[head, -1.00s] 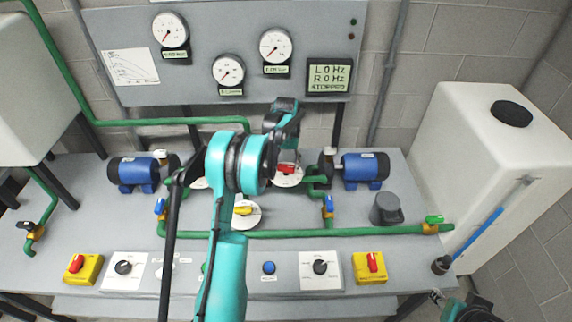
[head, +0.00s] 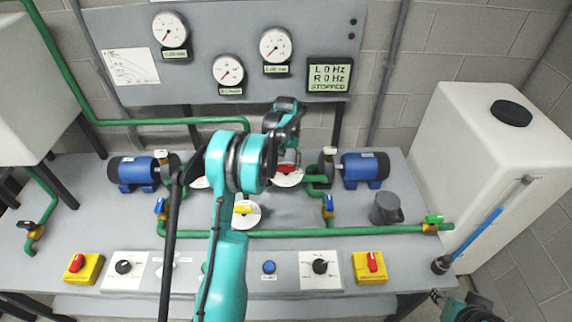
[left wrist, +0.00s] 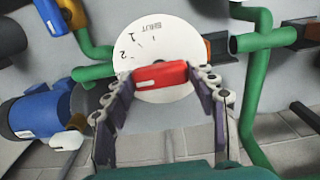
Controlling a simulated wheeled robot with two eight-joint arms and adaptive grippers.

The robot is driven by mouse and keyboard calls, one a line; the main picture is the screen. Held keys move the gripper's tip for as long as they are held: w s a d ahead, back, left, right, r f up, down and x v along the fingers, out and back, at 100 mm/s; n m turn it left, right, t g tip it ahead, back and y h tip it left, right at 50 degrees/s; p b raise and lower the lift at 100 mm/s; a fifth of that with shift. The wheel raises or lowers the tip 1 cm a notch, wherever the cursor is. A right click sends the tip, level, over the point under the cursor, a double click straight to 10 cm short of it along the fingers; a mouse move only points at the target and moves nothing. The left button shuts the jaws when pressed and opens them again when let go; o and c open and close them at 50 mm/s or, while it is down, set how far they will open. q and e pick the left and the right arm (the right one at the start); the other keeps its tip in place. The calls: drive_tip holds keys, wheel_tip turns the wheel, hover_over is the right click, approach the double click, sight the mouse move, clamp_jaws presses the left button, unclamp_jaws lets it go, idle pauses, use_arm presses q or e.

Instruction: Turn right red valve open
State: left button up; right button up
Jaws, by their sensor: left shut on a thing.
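The right red valve (head: 287,169) has a red handle on a round white dial, at the back of the bench just left of the right pump. In the left wrist view its red handle (left wrist: 160,75) lies nearly level, with a white mark toward its left end. The dial (left wrist: 165,45) shows SHUT at the top, with 1 and 2 to the left of it; its lower part is partly hidden. My left gripper (left wrist: 166,88) is shut on the red handle, one finger at each end. In the head view my left gripper (head: 284,140) reaches down over the valve.
A yellow-handled valve (head: 244,209) sits in front. The right blue pump motor (head: 364,170) is beside the red valve, and green pipe (head: 290,234) runs along the bench. A display (head: 330,75) reads STOPPED. My right arm shows only partly at the bottom right.

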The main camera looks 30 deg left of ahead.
sight(286, 166)
use_arm(q)
drive_tip(key=o, duration=1.2)
drive_tip(key=shift+c, duration=0.2)
wheel_tip(286, 166, up, 12)
